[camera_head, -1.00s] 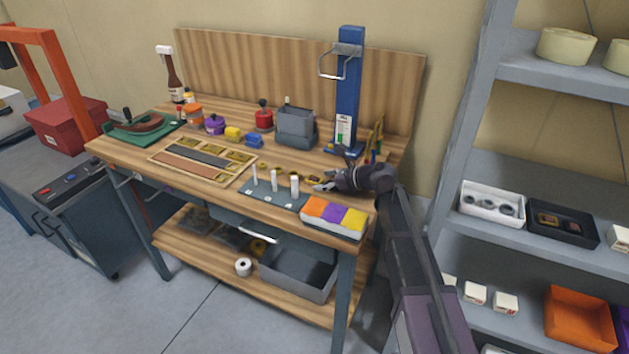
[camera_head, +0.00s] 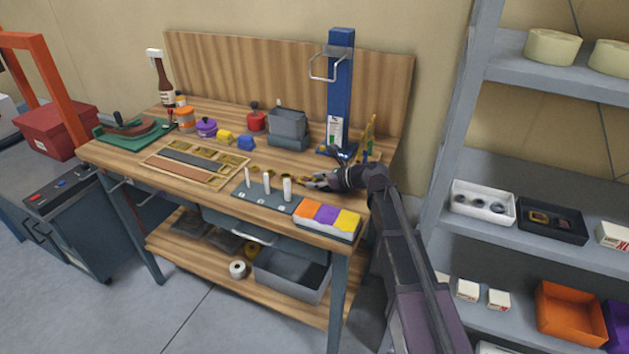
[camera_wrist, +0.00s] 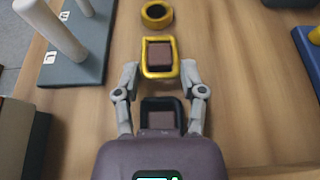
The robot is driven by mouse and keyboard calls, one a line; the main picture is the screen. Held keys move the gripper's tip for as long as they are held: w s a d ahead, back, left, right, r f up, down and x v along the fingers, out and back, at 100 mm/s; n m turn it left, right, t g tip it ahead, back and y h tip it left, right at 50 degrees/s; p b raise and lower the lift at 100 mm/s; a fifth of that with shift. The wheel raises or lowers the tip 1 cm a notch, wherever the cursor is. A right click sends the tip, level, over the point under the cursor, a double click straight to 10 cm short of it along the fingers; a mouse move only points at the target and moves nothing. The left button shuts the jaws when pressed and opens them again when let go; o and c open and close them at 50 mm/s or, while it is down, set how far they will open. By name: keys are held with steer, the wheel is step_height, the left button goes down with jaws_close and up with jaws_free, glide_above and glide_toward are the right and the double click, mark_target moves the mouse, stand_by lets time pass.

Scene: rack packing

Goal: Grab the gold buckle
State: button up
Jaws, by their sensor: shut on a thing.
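The gold buckle (camera_wrist: 144,60) is a rounded square gold frame with a brown middle, lying on or just above the wooden bench top. In the wrist view it sits between the two grey fingertips of my gripper (camera_wrist: 160,68), which is shut on its left and right sides. A black buckle (camera_wrist: 160,104), also with a brown middle, lies nearer the palm, between the fingers and partly hidden by my gripper. In the head view my gripper (camera_head: 308,182) is low over the bench, right of the white pegs; the buckle is too small to make out there.
A gold ring (camera_wrist: 156,15) lies just beyond the buckle. A grey plate with white pegs (camera_wrist: 75,62) stands close at left. A blue press (camera_head: 341,85) and an orange, purple and yellow tray (camera_head: 327,232) are near my arm. Bare wood lies right of the gripper.

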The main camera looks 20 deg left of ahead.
step_height(320, 180, up, 9)
steer(key=p, duration=0.9)
steer(key=shift+r, duration=0.2)
